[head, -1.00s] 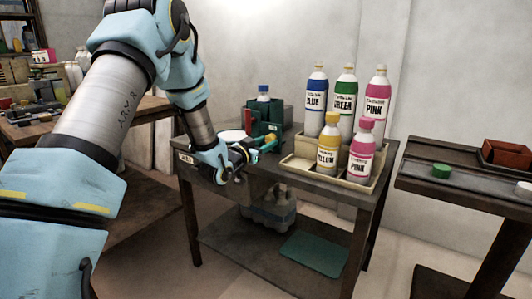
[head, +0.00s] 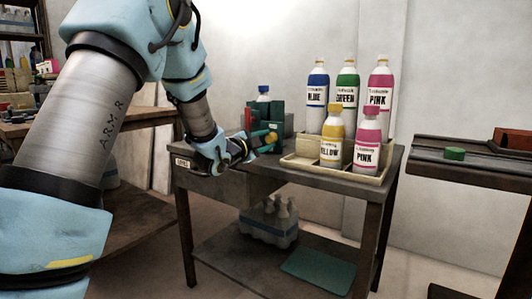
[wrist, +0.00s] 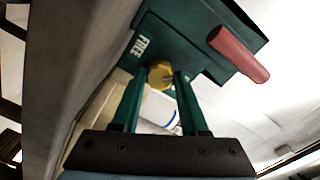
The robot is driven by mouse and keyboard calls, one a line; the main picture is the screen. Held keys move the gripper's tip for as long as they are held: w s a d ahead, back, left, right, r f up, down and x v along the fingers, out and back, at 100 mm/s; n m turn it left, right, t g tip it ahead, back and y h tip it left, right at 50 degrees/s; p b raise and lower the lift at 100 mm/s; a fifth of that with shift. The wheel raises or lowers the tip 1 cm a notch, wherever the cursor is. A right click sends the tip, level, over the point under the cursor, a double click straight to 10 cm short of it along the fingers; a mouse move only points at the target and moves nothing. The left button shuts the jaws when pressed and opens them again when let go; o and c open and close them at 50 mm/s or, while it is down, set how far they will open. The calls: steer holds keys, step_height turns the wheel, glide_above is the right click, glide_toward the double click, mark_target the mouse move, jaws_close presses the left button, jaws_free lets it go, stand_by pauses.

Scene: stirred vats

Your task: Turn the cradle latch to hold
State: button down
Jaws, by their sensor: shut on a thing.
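The dark green cradle (head: 277,112) stands on the dark table and holds a bottle with a blue cap (head: 263,90). In the wrist view the cradle (wrist: 195,40) carries a FREE label left of a round brass-yellow latch knob (wrist: 160,73). Another mark right of the knob is mostly hidden by a finger. A red handle-like bar (wrist: 240,55) sticks out of the cradle. My gripper (wrist: 158,82) is shut on the latch knob, with one green finger on each side. In the head view my gripper (head: 265,143) is at the cradle's front; the latch's turn is unclear there.
A beige tray (head: 345,174) with several labelled bottles stands close right of my gripper. A lower shelf holds grey bottles (head: 270,222) and a green mat (head: 318,269). A separate bench with a green round piece (head: 454,153) is at the right.

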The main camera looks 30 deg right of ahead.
steer(key=m+b, duration=0.4)
steer(key=b, duration=0.1)
steer(key=shift+f+m, duration=0.3)
steer(key=m+b, duration=0.2)
steer(key=b, duration=0.1)
steer(key=m+b, duration=0.2)
steer(key=shift+r, duration=0.25)
steer(key=shift+c, duration=2.2)
jaws_free()
steer(key=shift+r, duration=0.1)
steer(key=p+v, duration=0.1)
steer(key=v, duration=1)
steer(key=shift+p, duration=0.35)
